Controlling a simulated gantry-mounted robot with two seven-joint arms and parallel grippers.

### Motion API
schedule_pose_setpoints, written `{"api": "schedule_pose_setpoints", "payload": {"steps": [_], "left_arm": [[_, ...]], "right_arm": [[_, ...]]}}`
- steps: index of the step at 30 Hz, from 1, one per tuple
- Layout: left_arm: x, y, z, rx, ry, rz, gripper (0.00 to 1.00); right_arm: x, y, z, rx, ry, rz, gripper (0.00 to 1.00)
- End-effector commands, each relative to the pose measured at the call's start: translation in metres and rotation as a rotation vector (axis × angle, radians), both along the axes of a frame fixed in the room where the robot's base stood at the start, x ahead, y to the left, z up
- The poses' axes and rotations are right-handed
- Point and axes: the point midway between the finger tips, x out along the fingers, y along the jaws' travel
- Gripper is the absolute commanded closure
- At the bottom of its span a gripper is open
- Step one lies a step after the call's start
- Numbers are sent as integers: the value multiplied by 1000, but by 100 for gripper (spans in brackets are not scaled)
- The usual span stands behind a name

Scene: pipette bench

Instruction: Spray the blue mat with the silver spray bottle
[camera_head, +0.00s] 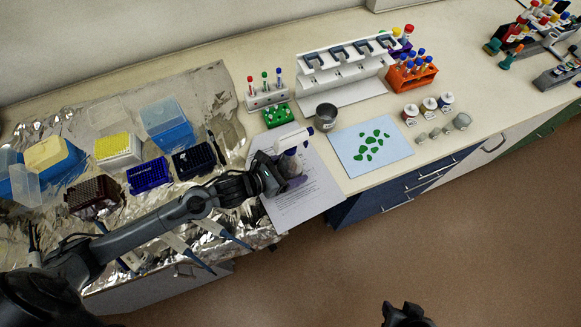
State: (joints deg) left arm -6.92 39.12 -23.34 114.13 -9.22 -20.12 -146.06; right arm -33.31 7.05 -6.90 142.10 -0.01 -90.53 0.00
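The blue mat (346,153) is a light blue sheet with several green scraps, flat near the bench's front edge. The silver spray bottle (292,166) is left of it, over a printed paper sheet. Its white head has a blue tip (310,131) directed right, towards the mat's side of the bench. My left gripper (279,172) is at the bottle's body from the left and hides part of it. Its fingers are too dark and small to tell how far they are closed. My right gripper (403,312) is over the floor at the bottom edge, empty, its fingertips apart.
A dark metal cup (326,117) and green rack (277,117) stand behind the bottle. A white pipette stand (345,72) and orange tube rack (412,77) are behind the mat. Small jars (428,106) stand to its right. Foil (222,95) with tip boxes covers the left bench.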

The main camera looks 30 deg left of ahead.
Motion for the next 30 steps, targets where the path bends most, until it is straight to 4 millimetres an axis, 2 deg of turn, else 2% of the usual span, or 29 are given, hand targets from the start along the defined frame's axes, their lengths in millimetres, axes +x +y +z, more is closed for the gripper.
{"api": "schedule_pose_setpoints", "payload": {"steps": [16, 17, 18, 21, 30], "left_arm": [[1, 0, -5, -2, -5, 0, 79], [1, 0, -4, -2, -5, 0, 19], [1, 0, -4, -2, -3, 0, 13], [1, 0, -4, -1, -3, 0, 0], [-3, 1, -6, 1, 3, 0, 0]], "right_arm": [[0, 0, -6, 0, -1, 0, 57], [0, 0, -6, 0, -1, -1, 57], [0, 0, -6, 2, -1, -2, 57], [1, 1, -5, 3, -1, -3, 57], [1, 2, -6, 7, -1, -5, 57]]}}
